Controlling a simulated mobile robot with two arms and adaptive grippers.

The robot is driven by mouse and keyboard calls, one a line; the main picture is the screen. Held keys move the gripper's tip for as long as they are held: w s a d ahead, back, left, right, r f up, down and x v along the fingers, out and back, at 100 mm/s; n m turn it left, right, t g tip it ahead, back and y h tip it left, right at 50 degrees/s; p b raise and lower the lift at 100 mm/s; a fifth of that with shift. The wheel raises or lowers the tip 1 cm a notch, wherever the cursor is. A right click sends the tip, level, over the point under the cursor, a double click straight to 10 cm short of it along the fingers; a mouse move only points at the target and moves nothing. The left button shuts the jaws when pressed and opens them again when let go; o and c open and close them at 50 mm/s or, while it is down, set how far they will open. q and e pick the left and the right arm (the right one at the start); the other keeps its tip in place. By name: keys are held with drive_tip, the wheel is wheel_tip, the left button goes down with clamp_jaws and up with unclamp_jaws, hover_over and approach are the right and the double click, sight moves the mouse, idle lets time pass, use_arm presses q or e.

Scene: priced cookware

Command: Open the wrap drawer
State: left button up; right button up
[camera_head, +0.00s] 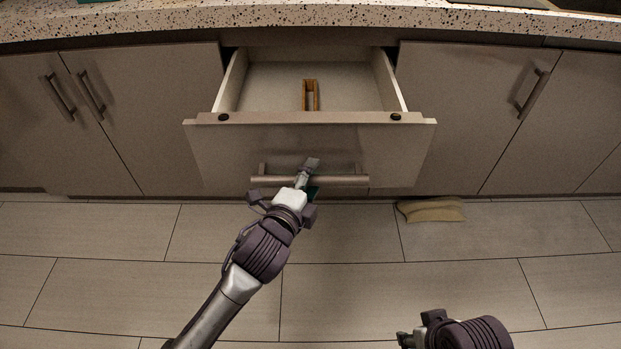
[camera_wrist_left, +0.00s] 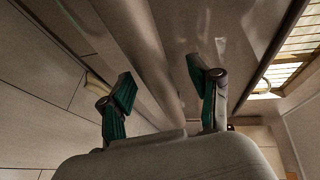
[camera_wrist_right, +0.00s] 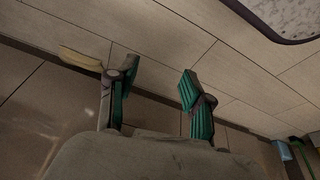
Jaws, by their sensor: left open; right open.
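The drawer (camera_head: 310,145) is pulled out from the cabinet, with its inside showing. A small wooden holder (camera_head: 310,95) lies in it. The bar handle (camera_head: 335,180) runs across the drawer's front. My left gripper (camera_head: 307,178) is at the handle; in the left wrist view its fingers (camera_wrist_left: 160,90) stand apart on either side of the handle bar (camera_wrist_left: 138,50). I cannot tell whether either finger touches the bar. My right gripper (camera_wrist_right: 158,88) is open and empty above the floor; in the head view only part of its wrist shows at the bottom right.
Closed cabinet doors with bar handles flank the drawer, left (camera_head: 135,110) and right (camera_head: 480,110). A speckled countertop (camera_head: 300,18) overhangs above. A tan cloth-like item (camera_head: 432,209) lies on the floor near the right cabinet.

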use_arm(q)
drive_tip(key=shift+s+a+r+p, duration=0.15)
drive_tip(key=shift+s+p, duration=0.2)
drive_tip(key=shift+p, duration=0.05)
drive_tip(key=p+v, duration=0.3)
drive_tip(key=v, duration=0.3)
use_arm(e)
drive_tip(key=s+x, duration=0.1)
drive_tip(key=x, duration=0.8)
drive_tip(key=shift+f+g, duration=0.3)
drive_tip(key=shift+f, duration=0.3)
drive_tip(key=shift+s+a, duration=0.1)
use_arm(q)
drive_tip(key=v, duration=1.2)
